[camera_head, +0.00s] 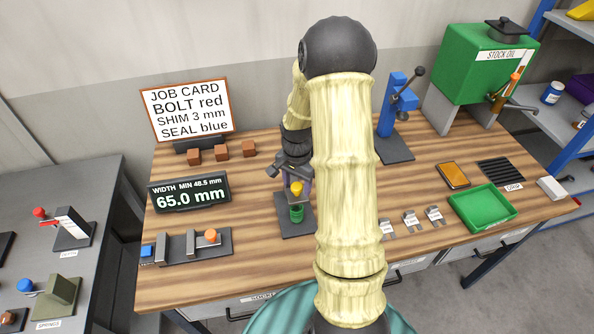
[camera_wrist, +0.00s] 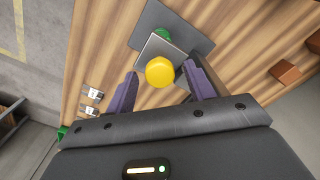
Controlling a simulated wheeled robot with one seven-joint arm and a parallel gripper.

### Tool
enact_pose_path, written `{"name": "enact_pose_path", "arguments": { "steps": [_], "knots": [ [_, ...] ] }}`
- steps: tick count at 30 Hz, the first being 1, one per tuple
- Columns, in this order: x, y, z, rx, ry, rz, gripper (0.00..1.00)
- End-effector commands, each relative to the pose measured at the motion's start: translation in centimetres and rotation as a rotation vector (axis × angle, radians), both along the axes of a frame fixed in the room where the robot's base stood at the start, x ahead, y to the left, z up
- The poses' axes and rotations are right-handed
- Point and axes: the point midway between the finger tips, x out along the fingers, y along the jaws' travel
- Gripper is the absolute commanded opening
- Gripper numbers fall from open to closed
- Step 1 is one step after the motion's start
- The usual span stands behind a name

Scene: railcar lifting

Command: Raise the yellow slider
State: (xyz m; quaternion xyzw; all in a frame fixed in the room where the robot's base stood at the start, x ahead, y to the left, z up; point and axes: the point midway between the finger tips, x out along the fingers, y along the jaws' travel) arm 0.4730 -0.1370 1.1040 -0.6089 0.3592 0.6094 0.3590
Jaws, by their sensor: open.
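The yellow slider (camera_head: 296,188) is a round yellow knob on a small grey stand. A green cylinder (camera_head: 296,214) sits below it on the stand's dark base plate (camera_head: 289,230). In the wrist view the yellow slider (camera_wrist: 160,72) shows as a yellow disc in front of a grey block, with a bit of green behind. My gripper (camera_wrist: 162,69) is open, its purple fingers on either side of the yellow knob with gaps on both sides. In the head view my gripper (camera_head: 293,178) is at the knob, partly hidden by my arm.
A width display (camera_head: 188,193) and a grey gauge with an orange knob (camera_head: 210,237) are left. Brown blocks (camera_head: 221,152) lie behind. A blue press (camera_head: 391,110), metal clips (camera_head: 410,220), a green tray (camera_head: 484,207) and a green oil tank (camera_head: 475,65) are right.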

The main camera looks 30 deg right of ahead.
Motion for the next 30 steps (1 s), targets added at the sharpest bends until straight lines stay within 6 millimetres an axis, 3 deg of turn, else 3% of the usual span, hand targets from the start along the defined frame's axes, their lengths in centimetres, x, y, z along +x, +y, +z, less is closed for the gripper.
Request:
{"name": "enact_pose_path", "arguments": {
  "steps": [8,24,30],
  "knots": [
    [0.1,0.0,2.8,-0.002,-0.007,-0.001,0.54],
    [0.2,-0.1,13.4,-0.002,-0.008,-0.001,0.54],
    [0.1,0.0,16.5,-0.002,-0.005,0.0,0.54]
  ]
}}
